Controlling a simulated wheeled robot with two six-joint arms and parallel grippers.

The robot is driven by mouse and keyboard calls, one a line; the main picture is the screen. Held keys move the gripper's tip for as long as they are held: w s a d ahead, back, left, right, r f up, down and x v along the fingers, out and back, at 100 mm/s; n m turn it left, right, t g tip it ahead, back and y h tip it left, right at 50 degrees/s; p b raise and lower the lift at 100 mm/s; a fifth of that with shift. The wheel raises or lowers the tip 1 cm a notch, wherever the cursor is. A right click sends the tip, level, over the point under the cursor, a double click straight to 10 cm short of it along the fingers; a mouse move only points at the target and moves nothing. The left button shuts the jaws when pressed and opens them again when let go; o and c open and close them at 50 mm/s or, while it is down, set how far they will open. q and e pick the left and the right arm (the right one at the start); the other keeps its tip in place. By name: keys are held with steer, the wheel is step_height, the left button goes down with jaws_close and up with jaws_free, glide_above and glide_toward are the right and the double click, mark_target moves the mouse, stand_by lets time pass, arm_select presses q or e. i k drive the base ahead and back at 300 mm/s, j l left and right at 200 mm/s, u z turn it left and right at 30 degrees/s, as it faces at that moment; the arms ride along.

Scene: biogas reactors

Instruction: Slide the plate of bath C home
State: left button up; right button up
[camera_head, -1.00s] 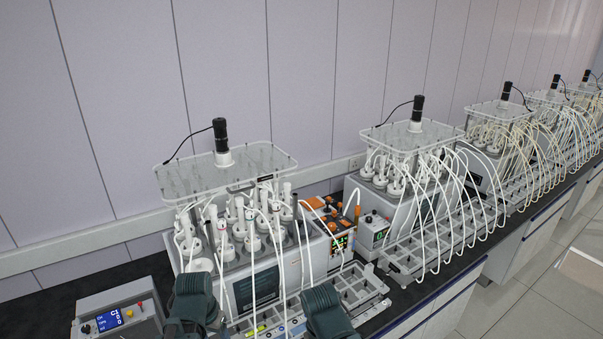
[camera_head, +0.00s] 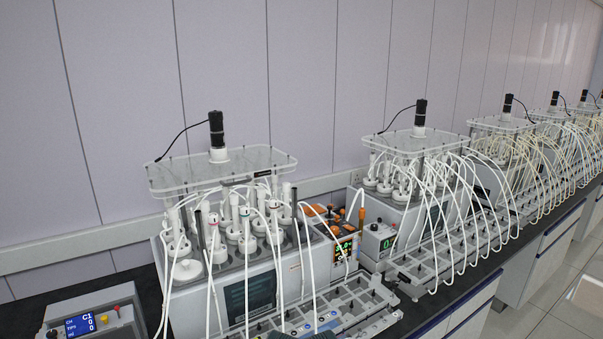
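The nearest bath (camera_head: 185,300) is a grey box with a dark front panel and several white-capped bottles. A clear plate (camera_head: 175,180) with a black motor (camera_head: 216,130) at its middle stands level above the bottles. A second bath (camera_head: 402,215) behind to the right has a similar clear plate (camera_head: 390,143). I cannot read a letter on either bath, so I cannot tell which is C. Neither gripper shows clearly; only small dark pieces, perhaps of my arms, show at the bottom edge. No gripper touches a plate.
A control box with a blue screen (camera_head: 82,325) stands at the lower left. A grey tray rack (camera_head: 365,300) with white hoses runs in front of the baths. An orange-topped unit (camera_head: 345,250) sits between the two baths. More baths line the bench to the right.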

mark_target(217, 156)
steer(key=i+l, duration=0.1)
steer(key=l, duration=0.7)
steer(key=i+l, duration=0.25)
steer(key=l, duration=0.15)
steer(key=i+l, duration=0.45)
steer(key=l, duration=0.3)
steer(key=i+l, duration=0.25)
steer(key=i, duration=0.1)
